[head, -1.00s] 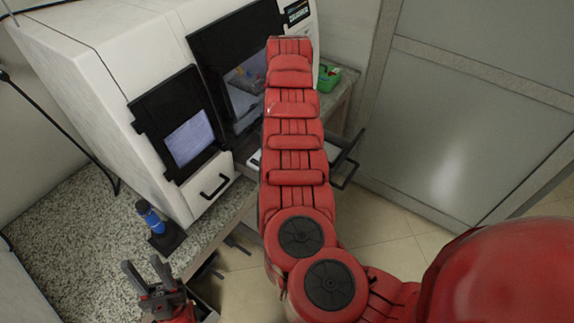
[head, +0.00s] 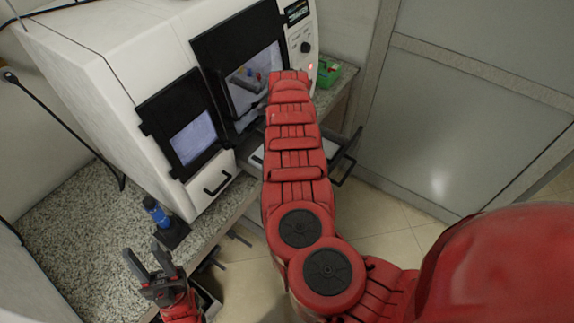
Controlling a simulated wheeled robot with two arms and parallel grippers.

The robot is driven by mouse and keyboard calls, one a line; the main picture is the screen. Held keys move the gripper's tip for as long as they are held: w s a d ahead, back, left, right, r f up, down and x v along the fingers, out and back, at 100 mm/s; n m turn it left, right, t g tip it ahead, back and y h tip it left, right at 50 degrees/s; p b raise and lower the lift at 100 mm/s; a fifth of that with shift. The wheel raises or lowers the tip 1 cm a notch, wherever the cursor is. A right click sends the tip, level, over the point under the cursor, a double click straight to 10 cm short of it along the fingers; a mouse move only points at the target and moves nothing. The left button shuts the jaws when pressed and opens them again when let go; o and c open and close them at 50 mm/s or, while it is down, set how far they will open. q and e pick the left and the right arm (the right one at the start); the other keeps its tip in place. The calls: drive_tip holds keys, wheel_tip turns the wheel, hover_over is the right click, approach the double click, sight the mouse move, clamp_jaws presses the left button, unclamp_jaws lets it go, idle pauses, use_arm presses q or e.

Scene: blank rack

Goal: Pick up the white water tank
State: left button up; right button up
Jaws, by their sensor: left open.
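I cannot clearly make out a separate white water tank. A white panel with a black handle (head: 217,183) sits low on the front of the white machine (head: 92,95). A pulled-out part with a dark handle frame (head: 346,163) juts from under the machine, partly hidden by my right arm. My left gripper (head: 143,252) is at the lower left, pointing up, open and empty, apart from the machine and in front of the counter. My right arm crosses the middle toward the machine's opening. Its gripper does not show.
A blue bottle-like item (head: 156,211) on a dark stand (head: 172,234) is near the front edge of the speckled counter (head: 85,225). A green container (head: 328,75) stands right of the machine. Small coloured items show inside the machine's opening. Tiled floor lies right of the counter.

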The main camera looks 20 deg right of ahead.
clamp_jaws()
idle(1.1)
